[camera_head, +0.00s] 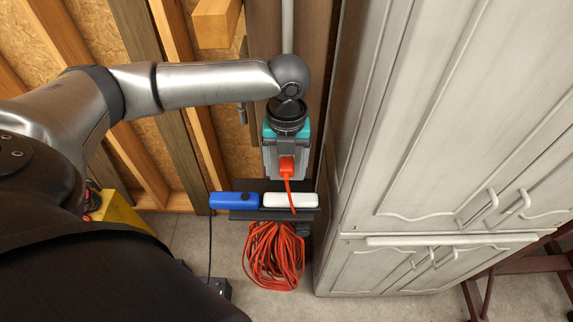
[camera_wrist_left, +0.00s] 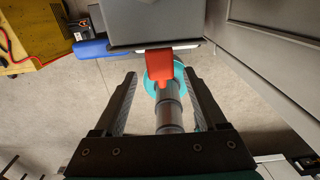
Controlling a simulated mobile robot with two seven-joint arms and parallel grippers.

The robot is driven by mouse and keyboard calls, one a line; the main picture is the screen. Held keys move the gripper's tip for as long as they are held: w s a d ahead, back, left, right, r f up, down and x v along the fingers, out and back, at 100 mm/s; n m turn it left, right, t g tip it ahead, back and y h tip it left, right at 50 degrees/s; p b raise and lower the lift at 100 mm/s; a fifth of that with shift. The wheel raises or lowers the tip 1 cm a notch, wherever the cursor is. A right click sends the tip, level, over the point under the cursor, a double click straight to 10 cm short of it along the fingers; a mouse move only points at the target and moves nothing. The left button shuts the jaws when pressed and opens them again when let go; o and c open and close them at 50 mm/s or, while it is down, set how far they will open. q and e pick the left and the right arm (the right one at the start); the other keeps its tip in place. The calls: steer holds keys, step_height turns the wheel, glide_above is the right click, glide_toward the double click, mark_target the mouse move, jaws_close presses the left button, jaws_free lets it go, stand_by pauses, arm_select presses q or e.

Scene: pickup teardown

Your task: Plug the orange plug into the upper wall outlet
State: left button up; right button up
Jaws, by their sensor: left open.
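The orange plug (camera_head: 287,164) is at a grey box on the wall post, and its cord hangs from it. In the left wrist view the plug (camera_wrist_left: 159,65) meets the edge of the grey box (camera_wrist_left: 152,22). I take this box for the outlet; its sockets are hidden, so I cannot tell upper from lower or how deep the plug sits. My left gripper (camera_head: 286,152) is at the box. In the wrist view its fingers (camera_wrist_left: 160,78) are apart, one on each side of the plug, with gaps visible. My right gripper is not in view.
Below the plug, a blue object (camera_head: 234,199) and a white object (camera_head: 290,200) lie on a dark shelf (camera_head: 272,215). A coil of orange cord (camera_head: 274,256) hangs below. A tall pale cabinet (camera_head: 420,120) stands close on the right. Bare timber studs (camera_head: 178,110) are on the left.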

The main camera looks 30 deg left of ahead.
mark_target(287, 168)
arm_select(q)
step_height(287, 168, up, 15)
steer(key=p, duration=0.1)
steer(key=shift+w, duration=0.25)
